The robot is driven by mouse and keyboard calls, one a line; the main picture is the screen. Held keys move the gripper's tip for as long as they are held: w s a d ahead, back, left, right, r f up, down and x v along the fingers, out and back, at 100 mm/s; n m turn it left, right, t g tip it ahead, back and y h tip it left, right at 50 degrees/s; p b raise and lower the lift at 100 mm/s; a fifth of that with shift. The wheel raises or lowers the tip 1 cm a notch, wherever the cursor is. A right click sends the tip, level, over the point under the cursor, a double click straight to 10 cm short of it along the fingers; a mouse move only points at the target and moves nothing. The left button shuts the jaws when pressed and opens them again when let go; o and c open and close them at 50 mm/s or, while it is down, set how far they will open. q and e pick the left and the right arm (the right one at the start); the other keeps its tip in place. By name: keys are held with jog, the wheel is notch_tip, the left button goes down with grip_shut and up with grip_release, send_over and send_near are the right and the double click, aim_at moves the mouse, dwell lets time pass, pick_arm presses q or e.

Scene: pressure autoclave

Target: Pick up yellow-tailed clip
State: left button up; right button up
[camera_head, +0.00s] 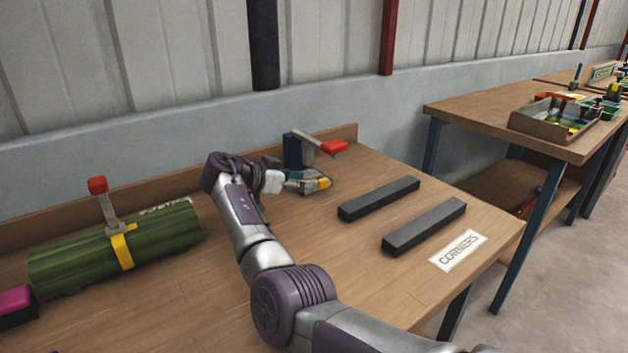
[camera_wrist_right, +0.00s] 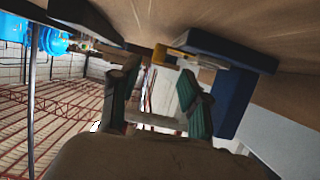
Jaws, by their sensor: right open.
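The yellow-tailed clip shows as a small yellow piece (camera_head: 321,184) on the wooden table, right at the fingertips of my right gripper (camera_head: 311,184). The rest of the clip is hard to make out. In the right wrist view a yellow piece (camera_wrist_right: 177,54) lies just past my right gripper (camera_wrist_right: 160,76), whose green-padded fingers stand apart. The yellow piece is beyond the gap between them, and I cannot tell whether they touch it. My left gripper is out of view.
A blue upright with a red-handled clamp (camera_head: 333,147) stands close behind the right gripper. Two dark bars (camera_head: 379,198) lie to its right, near a "CORNERS" label (camera_head: 458,250). A green ribbed bundle (camera_head: 75,264) lies at left. The front table middle is clear.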

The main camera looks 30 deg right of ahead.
aim_at(323, 183)
jog(key=x, duration=0.4)
jog(key=shift+s+d+f, duration=0.1)
jog(key=shift+d+f, duration=0.05)
jog(key=shift+d, duration=0.15)
jog(key=shift+c, duration=0.2)
grip_shut()
